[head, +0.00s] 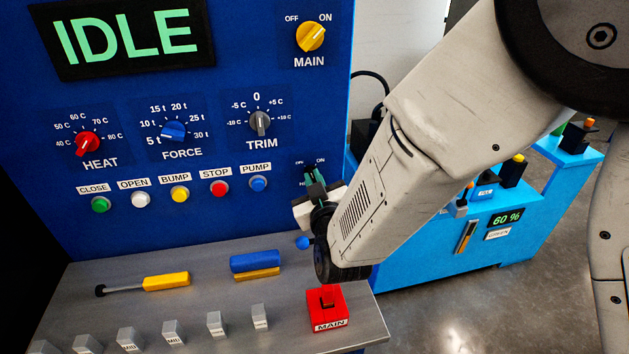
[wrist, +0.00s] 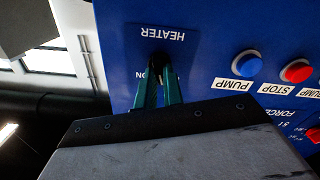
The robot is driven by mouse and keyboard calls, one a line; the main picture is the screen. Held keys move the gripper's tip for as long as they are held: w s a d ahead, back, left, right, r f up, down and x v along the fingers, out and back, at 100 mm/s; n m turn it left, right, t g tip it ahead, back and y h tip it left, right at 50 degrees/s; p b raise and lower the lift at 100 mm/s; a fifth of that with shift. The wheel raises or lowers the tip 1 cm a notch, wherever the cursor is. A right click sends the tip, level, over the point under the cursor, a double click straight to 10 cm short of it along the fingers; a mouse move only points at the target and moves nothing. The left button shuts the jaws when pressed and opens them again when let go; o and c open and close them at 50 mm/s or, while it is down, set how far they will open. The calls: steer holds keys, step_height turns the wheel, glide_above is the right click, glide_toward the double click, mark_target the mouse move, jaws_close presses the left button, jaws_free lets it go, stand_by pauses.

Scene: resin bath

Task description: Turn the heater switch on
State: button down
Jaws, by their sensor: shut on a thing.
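The heater switch plate (wrist: 165,38) shows upside down in the wrist view, with its HEATER label and part of ON readable. In the head view it is on the lower right of the blue panel, at the OFF and ON marks (head: 310,162). My gripper (head: 313,178) reaches it from the right, with its green fingers at the plate. In the wrist view the fingers (wrist: 159,84) are close together, shut on the heater switch knob. The knob is mostly hidden between them, so I cannot tell which way it points.
The blue panel (head: 265,205) has an IDLE display (head: 125,35), a yellow MAIN knob (head: 311,37), three dials and a button row. The blue PUMP button (head: 258,184) is left of my gripper. Below, a grey shelf (head: 205,290) holds tools, small blocks and a red MAIN block (head: 328,308).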

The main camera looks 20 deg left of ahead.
steer(key=m, duration=1.2)
steer(key=shift+w+d+m, duration=0.1)
steer(key=shift+d+m, duration=0.05)
steer(key=shift+m, duration=0.25)
stand_by(0.3)
steer(key=c, duration=1.5)
jaws_free()
steer(key=v, duration=0.7)
steer(key=shift+s+d, duration=0.2)
steer(key=shift+s, duration=0.15)
